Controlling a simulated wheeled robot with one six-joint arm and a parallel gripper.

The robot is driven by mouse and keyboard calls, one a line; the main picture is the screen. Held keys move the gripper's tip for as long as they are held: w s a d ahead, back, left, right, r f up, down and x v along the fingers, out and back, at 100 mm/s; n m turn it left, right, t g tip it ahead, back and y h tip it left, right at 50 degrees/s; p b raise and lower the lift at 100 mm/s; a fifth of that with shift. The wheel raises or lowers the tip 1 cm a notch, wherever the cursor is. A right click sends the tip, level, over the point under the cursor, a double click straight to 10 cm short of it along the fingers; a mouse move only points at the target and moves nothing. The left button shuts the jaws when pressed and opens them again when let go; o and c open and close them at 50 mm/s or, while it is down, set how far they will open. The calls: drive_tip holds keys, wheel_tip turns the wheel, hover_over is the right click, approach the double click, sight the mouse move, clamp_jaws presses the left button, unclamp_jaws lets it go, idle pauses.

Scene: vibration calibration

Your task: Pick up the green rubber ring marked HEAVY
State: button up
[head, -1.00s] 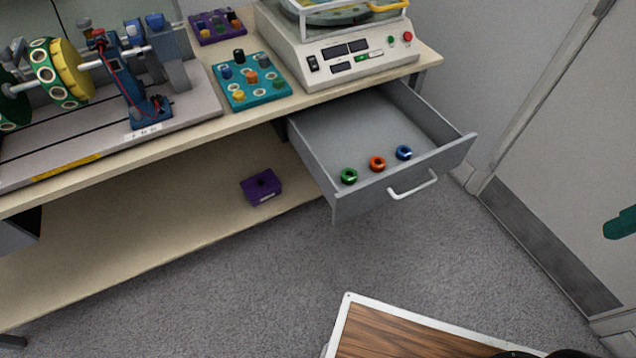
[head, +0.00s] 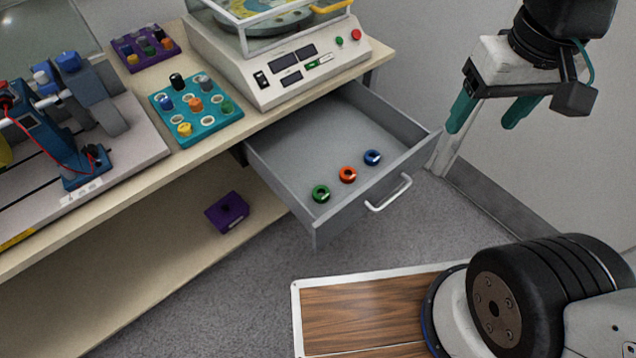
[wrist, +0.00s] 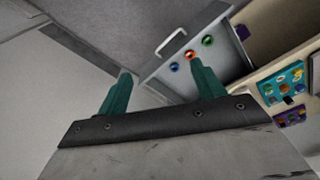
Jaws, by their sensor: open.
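A green ring (head: 321,193) lies in the open grey drawer (head: 300,130), near its front panel and leftmost of three rings. An orange ring (head: 347,174) and a blue ring (head: 372,157) lie in a row to its right. Any marking on the rings is too small to read. In the wrist view the green ring (wrist: 208,41) shows beyond my right finger. My gripper (head: 487,115) is open and empty, with teal fingers, up and to the right of the drawer. It also shows in the wrist view (wrist: 160,88), apart from the rings.
The bench holds a teal tray of coloured pegs (head: 210,135), a purple tray (head: 150,62) and a white machine (head: 290,100) above the drawer. A purple block (head: 227,211) sits on the lower shelf. The drawer's white handle (head: 388,192) sticks out in front.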

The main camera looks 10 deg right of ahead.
drive_tip(key=w+a+f+n, duration=0.1)
drive_tip(key=w+a+f, duration=0.45)
drive_tip(key=w, duration=0.35)
drive_tip(key=n+g, duration=0.1)
drive_tip(key=n, duration=0.2)
hover_over(321, 192)
drive_tip(key=f, duration=2.6)
drive_tip(key=shift+s+a+f, duration=0.1)
drive_tip(key=shift+s+f, duration=0.2)
drive_tip(key=shift+s, duration=0.05)
drive_tip(key=f, duration=0.8)
drive_tip(key=shift+w+f, duration=0.3)
drive_tip(key=c, duration=1.1)
drive_tip(key=shift+o, duration=0.2)
drive_tip(key=shift+r, duration=0.1)
